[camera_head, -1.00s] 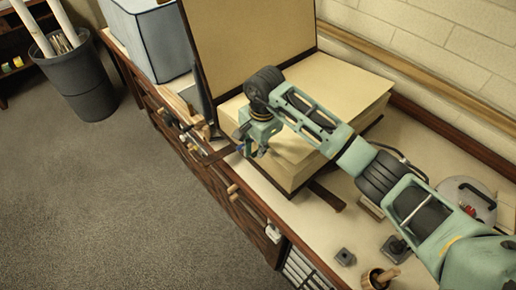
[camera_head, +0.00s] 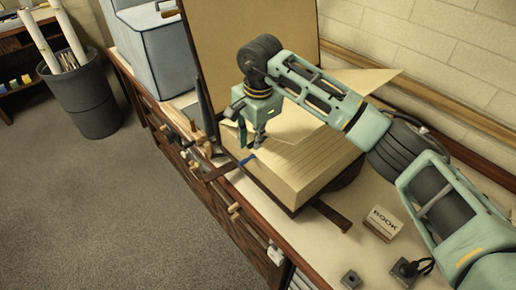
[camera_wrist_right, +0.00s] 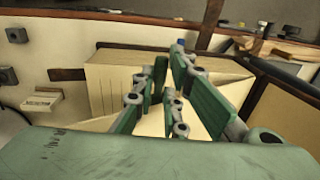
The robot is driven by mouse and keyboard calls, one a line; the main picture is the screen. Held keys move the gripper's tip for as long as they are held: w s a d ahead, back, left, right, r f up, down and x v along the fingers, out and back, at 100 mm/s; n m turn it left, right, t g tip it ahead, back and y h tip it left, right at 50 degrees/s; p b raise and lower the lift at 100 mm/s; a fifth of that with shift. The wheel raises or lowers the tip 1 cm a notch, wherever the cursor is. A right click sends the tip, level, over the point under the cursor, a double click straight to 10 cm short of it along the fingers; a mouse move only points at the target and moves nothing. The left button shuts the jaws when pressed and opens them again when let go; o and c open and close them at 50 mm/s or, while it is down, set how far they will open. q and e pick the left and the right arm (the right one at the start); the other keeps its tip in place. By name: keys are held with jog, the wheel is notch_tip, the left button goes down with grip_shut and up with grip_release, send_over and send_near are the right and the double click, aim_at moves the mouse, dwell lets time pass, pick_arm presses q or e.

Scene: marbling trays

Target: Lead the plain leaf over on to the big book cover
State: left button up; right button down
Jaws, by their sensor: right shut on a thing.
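The big book's page block (camera_head: 305,172) lies on the counter, with its cover (camera_head: 222,45) standing open and upright behind it. My right gripper (camera_head: 258,140) is over the near edge of the block, shut on the plain leaf (camera_head: 368,82). The leaf is raised off the pages, and its far corner sticks up behind my right arm. My arm hides much of the leaf. In the right wrist view, the right gripper's fingers (camera_wrist_right: 168,70) are close together in front of the page block (camera_wrist_right: 112,82). My left gripper is out of view.
A grey-blue box (camera_head: 160,48) stands beyond the cover. Wooden tools (camera_head: 190,135) lie along the counter's front edge. A small block marked BOOK (camera_head: 383,223) and dark weights (camera_head: 350,280) sit to the right. A bin with rolls (camera_head: 85,95) stands on the floor.

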jog(key=w+a+r, duration=0.3)
jog(key=w+r, duration=0.1)
jog(key=r, duration=0.2)
jog(key=shift+r, duration=0.3)
dwell(0.3)
dwell(0.5)
jog(key=c, duration=2.1)
grip_release()
jog(key=shift+a, duration=0.1)
jog(key=o, duration=0.3)
jog(key=shift+w+a+f, duration=0.2)
jog(key=shift+w+a, duration=0.05)
jog(key=shift+w, duration=0.25)
jog(key=shift+s+d+r, duration=0.2)
jog(key=shift+r, duration=0.1)
notch_tip(320, 180, up, 12)
jog(key=shift+s+d+f, duration=0.2)
jog(key=shift+s+d, duration=0.05)
jog(key=shift+s, duration=0.2)
